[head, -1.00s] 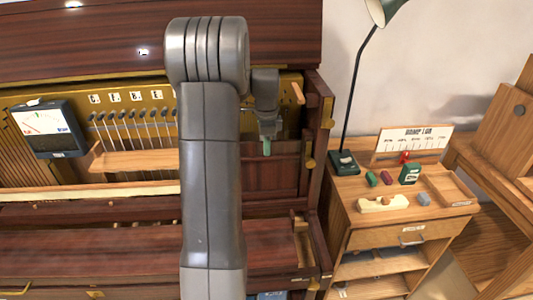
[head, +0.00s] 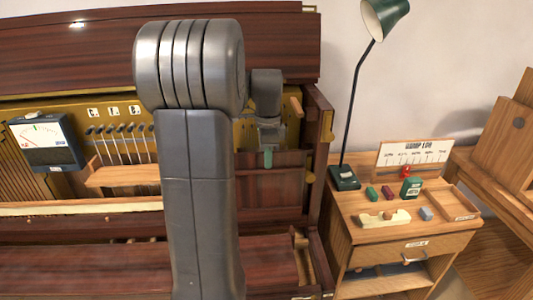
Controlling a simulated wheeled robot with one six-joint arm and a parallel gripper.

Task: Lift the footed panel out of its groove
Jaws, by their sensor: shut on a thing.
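A dark reddish-brown wooden panel (head: 288,190) stands upright at the right end of the open piano, beside the right side post. My gripper (head: 268,150) is at the panel's top edge, pointing down and shut on it. A small green piece (head: 268,158) shows at the fingertips against the panel's face; I cannot tell whether it is part of the gripper or the panel. The panel's feet and the groove are hidden from this view. My arm covers the panel's left side.
The piano's right side post (head: 322,140) stands close to the panel. A meter (head: 45,142) and a row of hammers stand left. At right, a wooden cabinet (head: 395,235) carries a green lamp (head: 386,16), a card stand (head: 415,158) and small blocks. Bare wall shows behind.

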